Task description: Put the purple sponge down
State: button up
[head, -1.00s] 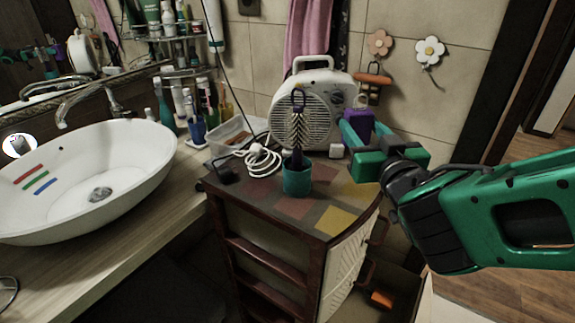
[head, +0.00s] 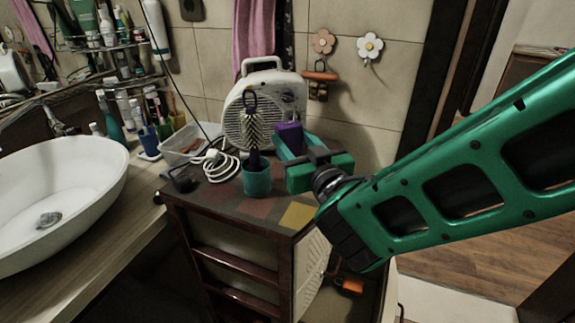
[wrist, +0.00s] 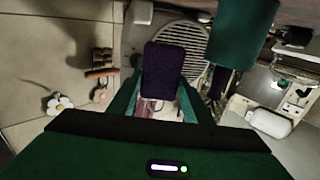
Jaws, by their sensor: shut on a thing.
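The purple sponge (head: 289,138) is held upright between the fingers of my gripper (head: 285,146), over the back right part of the small cabinet's patterned top (head: 240,208).
A teal cup (head: 257,180) with a brush stands just left of my gripper. A white fan heater (head: 262,112) stands behind. A coiled white cable (head: 220,166) and a clear bin (head: 188,146) lie left. The yellow front corner patch (head: 298,215) is clear.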

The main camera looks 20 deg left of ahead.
jog(key=shift+f, duration=3.2)
jog(key=shift+f, duration=0.15)
jog(key=o, duration=0.8)
jog(key=shift+a, duration=0.1)
jog(key=shift+c, duration=0.2)
